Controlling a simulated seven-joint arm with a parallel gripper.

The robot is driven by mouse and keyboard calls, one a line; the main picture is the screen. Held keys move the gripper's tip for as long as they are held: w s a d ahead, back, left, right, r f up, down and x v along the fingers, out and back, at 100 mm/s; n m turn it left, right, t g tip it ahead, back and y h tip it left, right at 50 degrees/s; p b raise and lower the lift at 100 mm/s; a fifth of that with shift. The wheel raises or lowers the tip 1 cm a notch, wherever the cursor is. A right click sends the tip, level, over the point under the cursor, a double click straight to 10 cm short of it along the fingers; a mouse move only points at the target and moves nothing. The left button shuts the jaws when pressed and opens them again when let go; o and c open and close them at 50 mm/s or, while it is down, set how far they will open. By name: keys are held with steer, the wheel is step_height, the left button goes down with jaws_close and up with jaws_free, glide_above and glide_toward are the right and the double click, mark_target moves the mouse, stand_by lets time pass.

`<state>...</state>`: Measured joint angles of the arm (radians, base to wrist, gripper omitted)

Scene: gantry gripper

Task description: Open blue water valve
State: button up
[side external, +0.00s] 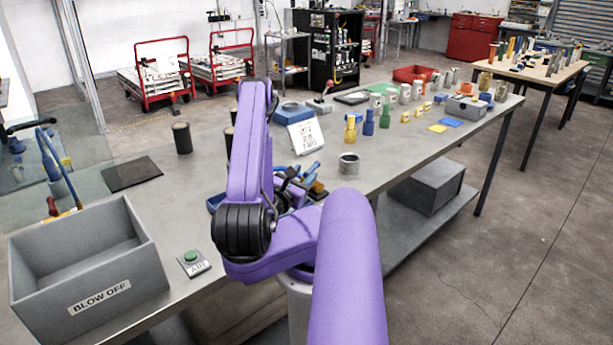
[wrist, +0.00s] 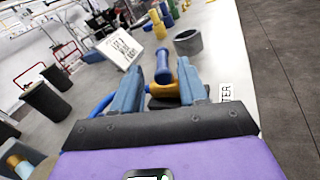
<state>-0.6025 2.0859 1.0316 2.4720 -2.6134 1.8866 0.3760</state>
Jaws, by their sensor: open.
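A blue handle-like part (wrist: 163,68), which looks like the water valve's handle, stands between the fingers of my gripper (wrist: 159,72) in the wrist view. The fingers are apart, with a gap on each side of it. A white label ending in "TER" (wrist: 226,92) lies to the right. In the side view, my gripper (side external: 296,186) is low over the bench, with blue parts (side external: 312,170) around it. My arm hides much of the valve there.
A grey cup (side external: 348,163) and a tilted white sign (side external: 306,136) stand just beyond my gripper. Dark cylinders (side external: 182,138) stand to the left. A grey "BLOW OFF" bin (side external: 128,284) and a green button (side external: 191,257) are at the front left. Several coloured parts fill the bench's far end.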

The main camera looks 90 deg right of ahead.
step_height(320, 180, up, 6)
stand_by(0.5)
